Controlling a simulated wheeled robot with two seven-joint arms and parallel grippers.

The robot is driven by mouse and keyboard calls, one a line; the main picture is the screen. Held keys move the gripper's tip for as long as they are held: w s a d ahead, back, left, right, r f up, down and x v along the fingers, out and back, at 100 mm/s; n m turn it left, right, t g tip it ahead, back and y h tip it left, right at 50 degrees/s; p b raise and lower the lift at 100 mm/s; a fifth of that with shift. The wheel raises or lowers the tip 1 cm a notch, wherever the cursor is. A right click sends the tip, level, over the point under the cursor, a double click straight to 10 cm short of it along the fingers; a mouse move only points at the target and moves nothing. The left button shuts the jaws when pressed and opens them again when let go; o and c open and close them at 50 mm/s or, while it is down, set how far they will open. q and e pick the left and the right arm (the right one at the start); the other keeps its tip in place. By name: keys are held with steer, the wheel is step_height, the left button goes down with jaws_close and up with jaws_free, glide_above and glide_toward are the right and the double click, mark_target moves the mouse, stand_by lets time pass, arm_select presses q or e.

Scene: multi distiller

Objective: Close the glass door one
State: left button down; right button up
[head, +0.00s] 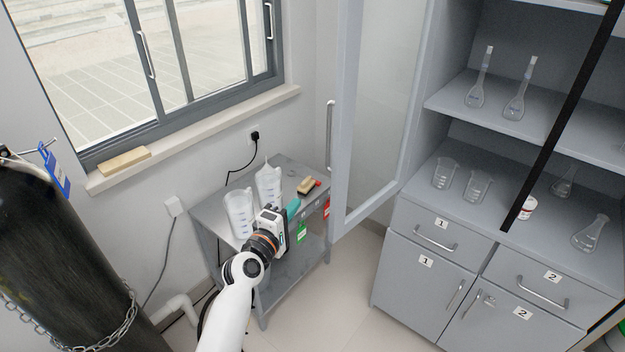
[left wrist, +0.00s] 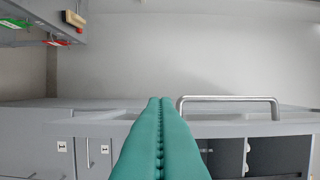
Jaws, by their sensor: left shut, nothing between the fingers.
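The glass door (head: 385,100) has a grey frame and stands open, swung out from the left side of the cabinet. Its long metal handle (head: 330,150) is on its outer left edge. In the left wrist view the handle (left wrist: 228,98) lies just right of my fingertips, along a grey frame strip. My left gripper (head: 291,209) has teal fingers, shut and empty, left of the door and in front of the small side table. In the left wrist view its fingertips (left wrist: 160,103) point toward the door frame; contact cannot be told. My right gripper is not in view.
The cabinet (head: 455,115) holds flasks and beakers on its shelves. A small grey table (head: 215,215) carries plastic beakers (head: 240,212) and a brush (head: 308,186). A black gas cylinder (head: 60,250) stands at left. Floor between table and cabinet (head: 350,275) is clear.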

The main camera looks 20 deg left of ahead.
arm_select(q)
steer(key=w+d, duration=0.1)
steer(key=w, duration=0.8)
steer(key=s+d+p, duration=0.1)
steer(key=d, duration=0.1)
steer(key=s+d+p, duration=0.1)
steer(key=d, duration=0.1)
steer(key=shift+s+p, duration=0.1)
steer(key=shift+p, duration=0.2)
